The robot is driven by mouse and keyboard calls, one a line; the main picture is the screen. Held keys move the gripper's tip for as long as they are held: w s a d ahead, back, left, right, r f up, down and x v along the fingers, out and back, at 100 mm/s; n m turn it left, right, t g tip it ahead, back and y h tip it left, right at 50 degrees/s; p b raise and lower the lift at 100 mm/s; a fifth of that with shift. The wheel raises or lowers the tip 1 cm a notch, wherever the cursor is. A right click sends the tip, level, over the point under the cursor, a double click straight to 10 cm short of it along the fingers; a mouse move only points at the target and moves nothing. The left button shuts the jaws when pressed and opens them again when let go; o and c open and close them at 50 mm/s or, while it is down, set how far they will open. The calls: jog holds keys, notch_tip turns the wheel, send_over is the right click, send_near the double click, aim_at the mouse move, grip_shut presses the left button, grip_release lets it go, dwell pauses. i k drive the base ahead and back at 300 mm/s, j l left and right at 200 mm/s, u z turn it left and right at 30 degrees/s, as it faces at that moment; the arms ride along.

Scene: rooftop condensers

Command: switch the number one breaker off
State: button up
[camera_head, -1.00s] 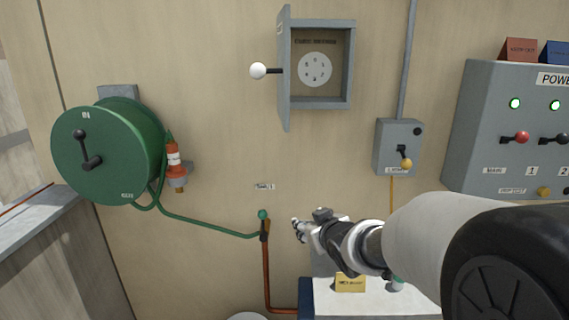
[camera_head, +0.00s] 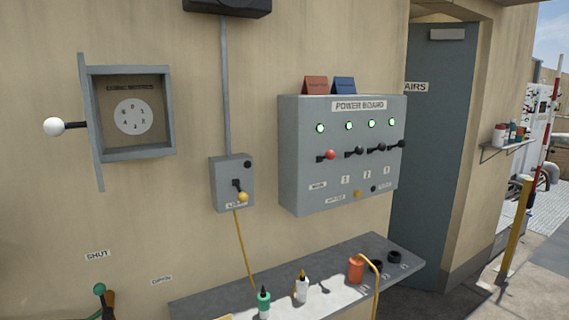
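The grey power board (camera_head: 300,175) hangs on the wall at the centre right. It carries a row of levers under lit green lights. The leftmost lever, above the MAIN label, has a red knob (camera_head: 330,155). The number one breaker lever (camera_head: 358,151) is the black-knobbed one right of it, above the label 1 (camera_head: 345,180). The number two lever (camera_head: 380,148) and number three lever (camera_head: 400,144) are also black. All the levers stick out in a similar way. The light above number one (camera_head: 349,126) glows green. My gripper is not in view.
A shelf (camera_head: 390,248) below the board holds bottles (camera_head: 302,288), an orange container (camera_head: 356,269) and black rings. A small switch box (camera_head: 226,186) with a yellow knob and an open cabinet (camera_head: 172,110) are to the left. A door (camera_head: 430,150) stands on the right.

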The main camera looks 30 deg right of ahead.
aim_at(358, 151)
jog(key=z, duration=1.25)
jog(key=i, duration=0.65)
jog(key=i+l+u, duration=0.1)
jog(key=i, duration=0.6)
